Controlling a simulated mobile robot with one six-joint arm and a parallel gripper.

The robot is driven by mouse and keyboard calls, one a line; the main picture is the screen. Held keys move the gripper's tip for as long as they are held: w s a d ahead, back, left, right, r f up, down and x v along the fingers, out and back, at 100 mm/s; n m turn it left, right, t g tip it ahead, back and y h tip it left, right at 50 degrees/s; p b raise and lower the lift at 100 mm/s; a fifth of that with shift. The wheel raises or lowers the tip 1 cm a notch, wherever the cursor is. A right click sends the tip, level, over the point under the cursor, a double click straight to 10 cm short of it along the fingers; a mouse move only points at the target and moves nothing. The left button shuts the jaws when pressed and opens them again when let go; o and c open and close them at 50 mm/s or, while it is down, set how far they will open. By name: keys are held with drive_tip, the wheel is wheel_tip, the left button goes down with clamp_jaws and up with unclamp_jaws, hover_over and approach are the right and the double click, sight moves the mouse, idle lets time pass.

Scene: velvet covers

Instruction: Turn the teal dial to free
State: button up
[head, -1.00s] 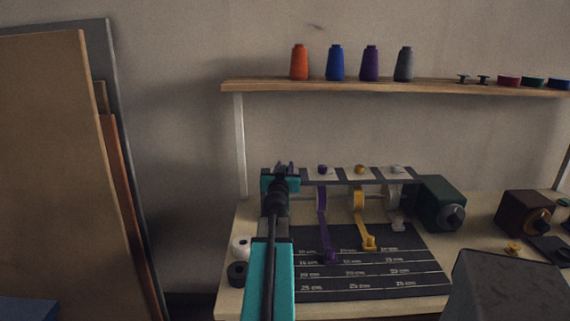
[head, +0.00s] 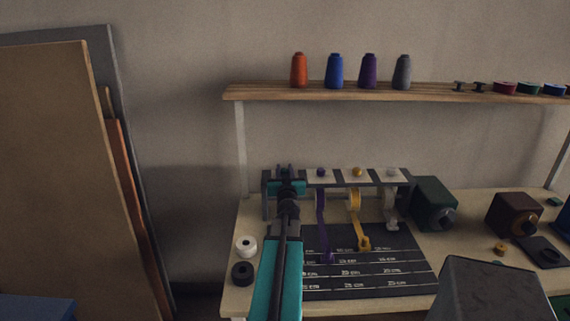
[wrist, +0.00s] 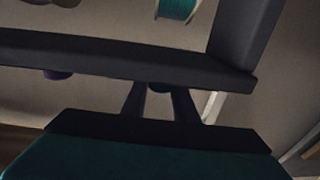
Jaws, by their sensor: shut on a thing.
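My gripper (head: 285,170) is at the rack's left end, left of the purple dial. In the wrist view my gripper (wrist: 160,100) is shut on a small dark knob (wrist: 157,87) at the bar's edge, the teal dial by its place in the row. Its colour and pointer are mostly hidden. A teal spool (wrist: 178,8) shows beyond the bar.
Purple tape (head: 321,220) and yellow tape (head: 356,215) hang onto a black measuring mat (head: 390,270). A dark green box (head: 432,203) stands right of the rack. White and black rolls (head: 245,247) lie at the left edge. A shelf (head: 390,90) with cones runs above.

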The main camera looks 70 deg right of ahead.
drive_tip(key=shift+w+d+r+n+t+y+p, duration=0.15)
drive_tip(key=shift+n+t+y+p, duration=0.3)
drive_tip(key=shift+p, duration=1.75)
drive_tip(key=shift+s+r+n+t+y+p, duration=0.1)
drive_tip(key=shift+r+n+t+y+p, duration=0.4)
drive_tip(key=shift+p, duration=1.7)
drive_tip(key=t+p, duration=0.1)
drive_tip(key=p, duration=0.1)
drive_tip(key=n+t+p, duration=0.1)
drive_tip(key=p, duration=0.1)
drive_tip(key=shift+f+y+p, duration=0.25)
drive_tip(key=shift+f+p, duration=0.15)
drive_tip(key=shift+f+n+t+y+p, duration=0.15)
drive_tip(key=shift+n+t+y+p, duration=0.4)
drive_tip(key=shift+n+t+y, duration=1.2)
drive_tip(key=shift+t+y, duration=0.15)
drive_tip(key=shift+t, duration=0.05)
drive_tip(key=shift+y, duration=0.3)
drive_tip(key=shift+a+f+n+t+y, duration=0.15)
drive_tip(key=shift+a+n+t+y, duration=0.05)
drive_tip(key=shift+n+t+y, duration=0.25)
drive_tip(key=o, duration=1.1)
drive_tip(key=shift+c, duration=0.2)
